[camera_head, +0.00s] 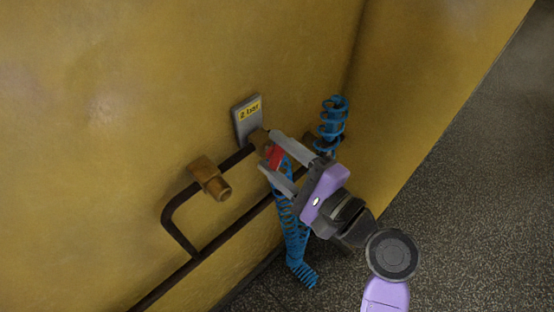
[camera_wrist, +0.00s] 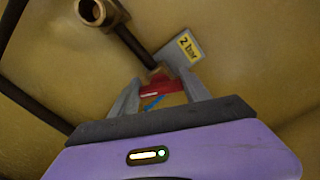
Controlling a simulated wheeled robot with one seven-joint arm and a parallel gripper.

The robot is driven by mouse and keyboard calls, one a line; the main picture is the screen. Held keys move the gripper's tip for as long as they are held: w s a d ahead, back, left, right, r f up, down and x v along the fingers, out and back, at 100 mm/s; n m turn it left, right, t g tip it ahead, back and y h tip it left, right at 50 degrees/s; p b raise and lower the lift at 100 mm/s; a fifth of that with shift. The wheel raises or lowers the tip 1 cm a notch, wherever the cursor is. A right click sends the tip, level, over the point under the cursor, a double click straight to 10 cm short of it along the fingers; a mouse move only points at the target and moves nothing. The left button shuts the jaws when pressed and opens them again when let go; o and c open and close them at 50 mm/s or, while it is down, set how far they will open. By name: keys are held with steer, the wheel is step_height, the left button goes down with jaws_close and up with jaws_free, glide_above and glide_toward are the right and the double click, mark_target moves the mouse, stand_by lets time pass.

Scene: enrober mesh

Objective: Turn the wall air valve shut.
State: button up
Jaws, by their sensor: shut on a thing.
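The wall air valve has a brass body (camera_head: 260,140) on a dark pipe and a red handle (camera_head: 274,156). The red handle also shows in the wrist view (camera_wrist: 160,87), between my fingers. My gripper (camera_head: 276,153) is shut on the red handle, with one finger on each side of it. My fingers hide parts of the handle and the valve body. A grey plate with a yellow "2 bar" label (camera_head: 248,112) is on the wall just above the valve.
A brass fitting (camera_head: 212,180) sits on the pipe to the left. A dark pipe (camera_head: 190,264) runs along the yellow wall (camera_head: 90,120). A coiled blue hose (camera_head: 331,122) hangs to the right and passes below my gripper. The speckled floor (camera_head: 470,190) at right is clear.

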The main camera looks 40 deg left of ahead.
steer(key=n+b, duration=0.2)
steer(key=n, duration=0.1)
steer(key=n+b, duration=0.1)
steer(key=shift+f+n, duration=0.25)
steer(key=shift+n, duration=0.15)
steer(key=shift+s+b, duration=0.1)
steer(key=shift+b, duration=0.25)
steer(key=o, duration=1.4)
steer(key=shift+r, duration=0.1)
steer(key=shift+s+d+b, duration=0.15)
steer(key=shift+d+b, duration=0.05)
steer(key=shift+d, duration=1.8)
steer(key=shift+s+d+b, duration=0.1)
steer(key=shift+d+b, duration=0.05)
steer(key=shift+d, duration=1.8)
steer(key=shift+n, duration=0.3)
